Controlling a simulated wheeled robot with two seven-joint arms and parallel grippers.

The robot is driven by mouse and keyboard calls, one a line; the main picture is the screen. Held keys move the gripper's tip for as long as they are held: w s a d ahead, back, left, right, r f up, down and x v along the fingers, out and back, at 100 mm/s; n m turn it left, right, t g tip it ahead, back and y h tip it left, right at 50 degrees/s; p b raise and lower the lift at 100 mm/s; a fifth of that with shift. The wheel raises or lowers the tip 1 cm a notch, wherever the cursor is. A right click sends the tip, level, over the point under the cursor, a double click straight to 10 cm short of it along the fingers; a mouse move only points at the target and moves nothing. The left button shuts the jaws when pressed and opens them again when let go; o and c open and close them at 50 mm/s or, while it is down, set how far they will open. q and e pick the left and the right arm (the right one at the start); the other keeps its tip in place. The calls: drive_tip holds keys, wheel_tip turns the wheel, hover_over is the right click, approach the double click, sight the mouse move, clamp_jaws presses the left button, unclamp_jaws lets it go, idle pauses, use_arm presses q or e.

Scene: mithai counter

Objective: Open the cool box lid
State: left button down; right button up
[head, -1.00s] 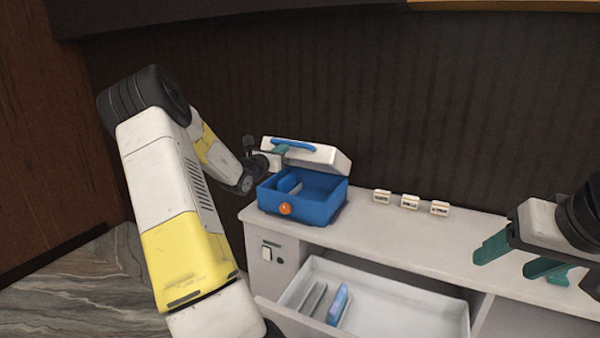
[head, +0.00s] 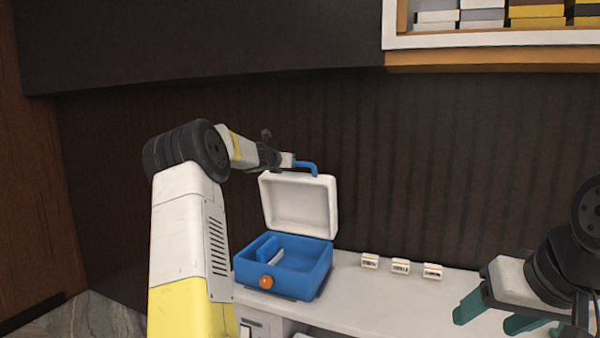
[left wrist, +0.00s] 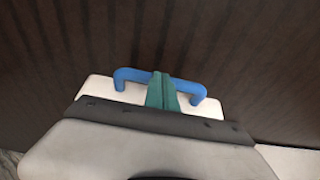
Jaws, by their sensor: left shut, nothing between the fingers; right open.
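The cool box (head: 300,268) is blue with an orange knob (head: 266,282) on its front and stands on the counter. Its white lid (head: 300,203) stands up nearly vertical at the back, showing its hollow inner side. The blue handle (head: 312,168) is on the lid's top edge, and also shows in the left wrist view (left wrist: 190,88). My left gripper (head: 290,161) is at the handle; in the left wrist view its green fingers (left wrist: 162,92) are together, overlapping the handle's middle, with nothing between them. My right gripper (head: 495,317) is open and empty above the counter at the right.
Three small white labelled blocks, including the middle one (head: 400,266), stand in a row on the white counter (head: 360,295) right of the box. A shelf (head: 490,40) with boxes is at the upper right. A dark ribbed wall rises behind the counter.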

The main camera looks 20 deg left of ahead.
use_arm(q)
drive_tip(key=w, duration=0.7)
drive_tip(key=shift+w+d+r, duration=0.4)
drive_tip(key=shift+r+x, duration=0.2)
drive_tip(key=shift+x, duration=1.8)
drive_tip(key=shift+w, duration=0.1)
drive_tip(key=shift+a, duration=0.1)
